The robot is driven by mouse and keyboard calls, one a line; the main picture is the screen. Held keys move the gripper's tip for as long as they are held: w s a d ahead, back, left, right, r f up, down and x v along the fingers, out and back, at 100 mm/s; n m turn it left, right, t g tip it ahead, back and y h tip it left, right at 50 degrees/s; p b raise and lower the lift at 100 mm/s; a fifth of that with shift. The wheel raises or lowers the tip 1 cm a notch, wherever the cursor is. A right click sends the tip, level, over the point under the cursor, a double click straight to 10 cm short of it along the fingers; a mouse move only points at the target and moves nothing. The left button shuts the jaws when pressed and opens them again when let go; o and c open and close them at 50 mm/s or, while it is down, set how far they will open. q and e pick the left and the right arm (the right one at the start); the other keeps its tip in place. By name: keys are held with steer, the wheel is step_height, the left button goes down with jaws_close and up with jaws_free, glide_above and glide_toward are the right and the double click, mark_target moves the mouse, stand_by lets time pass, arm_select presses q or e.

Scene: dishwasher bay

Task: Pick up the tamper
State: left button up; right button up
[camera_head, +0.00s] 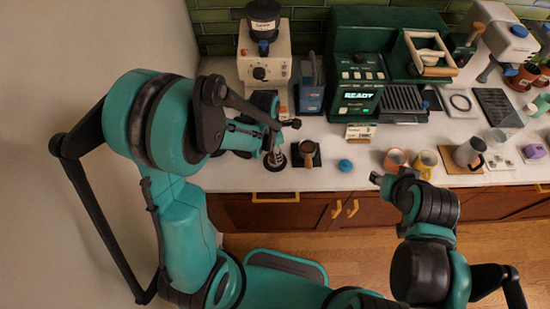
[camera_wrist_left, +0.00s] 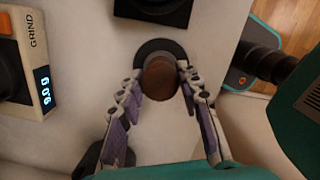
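The tamper (camera_wrist_left: 159,80) shows from above in the left wrist view as a round brown knob over a dark round base or mat. In the head view it stands on the counter below the grinder, and my left gripper (camera_head: 277,146) largely hides it. The fingers of my left gripper (camera_wrist_left: 160,70) are spread on either side of the knob, with their tips close to its edges. I see no firm grip on it. My right gripper (camera_head: 377,179) is near the counter's front edge, away from the tamper; its fingers are too small to read.
A black square stand (camera_head: 297,161) with a brown-topped item is just right of the tamper. A cream grinder (camera_head: 278,70) is behind. A blue round item (camera_head: 345,165), an orange-pink cup (camera_head: 395,158) and a yellow mug (camera_head: 426,161) stand farther right. A green espresso machine (camera_head: 357,75) is at the back.

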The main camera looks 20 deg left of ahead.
arm_select(q)
steer(key=shift+r, duration=0.1)
step_height(320, 180, up, 4)
steer(key=shift+r+p, duration=0.2)
steer(key=shift+p, duration=0.5)
steer(key=w+d+r+p, duration=0.6)
steer(key=d+r+p, duration=0.15)
steer(key=d, duration=0.25)
steer(key=shift+s+f+b, duration=0.15)
steer(key=shift+f+b, duration=0.95)
steer(key=shift+f, duration=0.2)
steer(key=shift+s+f+b, duration=0.15)
steer(key=shift+f+b, duration=0.95)
steer(key=shift+f, duration=0.15)
steer(key=shift+f+b, duration=0.55)
steer(key=shift+f, duration=0.05)
steer(key=shift+b, duration=0.3)
steer(key=shift+f+b, duration=0.7)
steer(key=shift+f, duration=0.15)
